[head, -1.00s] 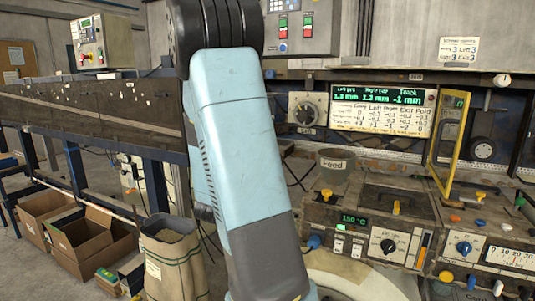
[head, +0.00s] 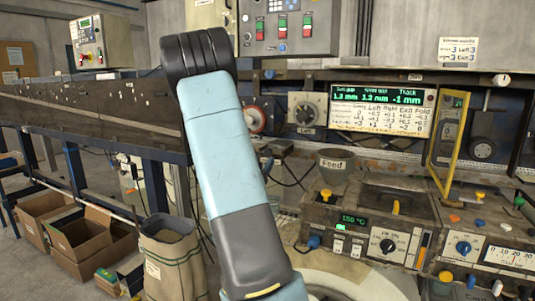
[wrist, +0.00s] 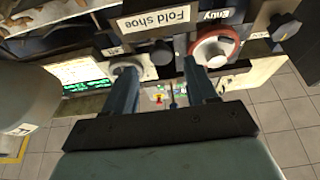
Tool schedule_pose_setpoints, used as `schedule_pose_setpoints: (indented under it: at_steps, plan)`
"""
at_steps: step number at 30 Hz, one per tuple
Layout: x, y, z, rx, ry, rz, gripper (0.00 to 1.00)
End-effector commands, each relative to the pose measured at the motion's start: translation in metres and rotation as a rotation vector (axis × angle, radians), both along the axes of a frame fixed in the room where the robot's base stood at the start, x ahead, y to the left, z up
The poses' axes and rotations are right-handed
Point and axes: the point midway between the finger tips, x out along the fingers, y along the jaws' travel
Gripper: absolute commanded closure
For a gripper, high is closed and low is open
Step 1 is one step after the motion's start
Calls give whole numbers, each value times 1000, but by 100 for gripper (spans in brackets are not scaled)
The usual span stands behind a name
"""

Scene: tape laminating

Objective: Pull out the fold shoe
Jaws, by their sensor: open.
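In the wrist view, the Fold shoe label (wrist: 155,18) is a pale plate with black letters at the top. It lies beyond my gripper (wrist: 157,70), which is open and empty, with its two blue-grey fingers apart. A dark part sits below the label, between and beyond the fingertips; I cannot tell for sure which piece is the fold shoe itself. A grey round dial (wrist: 130,64) is close to the left fingertip. A red-ringed dial (wrist: 213,48) is close to the right fingertip, near the Entry label (wrist: 215,15). In the head view my gripper is out of sight.
In the head view, the red-ringed dial (head: 255,118) and a grey dial (head: 306,114) sit left of the readout panel (head: 382,111). The Feed cup (head: 331,164), a yellow frame (head: 450,140) and the heater box (head: 365,225) stand to the right.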

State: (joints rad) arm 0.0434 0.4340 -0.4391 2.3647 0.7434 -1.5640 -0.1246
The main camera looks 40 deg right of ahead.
Motion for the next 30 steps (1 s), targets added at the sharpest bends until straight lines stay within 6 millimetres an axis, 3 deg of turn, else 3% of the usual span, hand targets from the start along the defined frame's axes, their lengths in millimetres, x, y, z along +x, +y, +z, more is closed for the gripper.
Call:
schedule_pose_setpoints:
  at_steps: [6,12,24,30]
  plan:
    - [13,-31,15,-2,-1,-1,43]
    - [20,-49,22,0,-1,0,43]
    - [23,-54,25,0,1,2,43]
    - [23,-54,25,0,1,2,60]
